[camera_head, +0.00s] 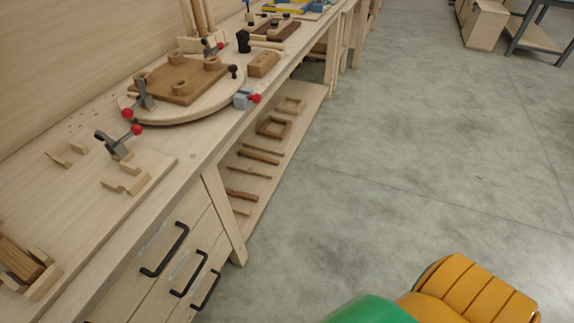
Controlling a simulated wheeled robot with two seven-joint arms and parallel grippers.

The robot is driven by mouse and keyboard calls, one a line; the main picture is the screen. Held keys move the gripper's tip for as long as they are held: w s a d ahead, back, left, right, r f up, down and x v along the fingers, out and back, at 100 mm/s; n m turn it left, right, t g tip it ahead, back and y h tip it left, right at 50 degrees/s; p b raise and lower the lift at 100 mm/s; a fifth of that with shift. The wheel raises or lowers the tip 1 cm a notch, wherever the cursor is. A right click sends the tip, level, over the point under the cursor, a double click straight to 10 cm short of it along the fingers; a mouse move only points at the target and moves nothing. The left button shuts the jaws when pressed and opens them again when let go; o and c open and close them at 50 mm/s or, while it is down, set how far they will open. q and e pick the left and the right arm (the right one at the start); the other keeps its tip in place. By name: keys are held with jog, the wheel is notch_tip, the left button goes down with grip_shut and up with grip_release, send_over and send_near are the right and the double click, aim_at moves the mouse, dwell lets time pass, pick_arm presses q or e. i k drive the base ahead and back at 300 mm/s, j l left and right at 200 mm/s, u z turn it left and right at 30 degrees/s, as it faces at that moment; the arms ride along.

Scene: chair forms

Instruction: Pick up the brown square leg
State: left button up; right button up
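Several long brown wooden pieces (16,258) lie side by side in a light wooden holder (45,283) at the lower left of the bench, cut off by the picture edge. Slim brown sticks (260,156) lie on the low shelf under the bench, with a darker one (243,195) nearer. Tall brown legs (199,14) stand upright in a light block at the top. Which of these is the square leg I cannot tell. Neither of my grippers is in view.
A brown seat board (182,82) with round bosses lies on a round board (195,107), with red-knobbed clamps (114,144) around. Black-handled drawers (165,252) face open floor (400,150) at the right.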

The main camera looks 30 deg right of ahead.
aim_at(244, 196)
jog(key=i+l+z, duration=0.15)
jog(key=l+z, duration=0.2)
jog(key=i+l+u, duration=0.45)
jog(key=l+u, duration=0.2)
jog(key=i+l+u, duration=0.15)
jog(key=l+u, duration=0.45)
jog(key=l, duration=0.2)
jog(key=i+l+u, duration=0.15)
jog(key=l+u, duration=0.15)
jog(key=l, duration=0.2)
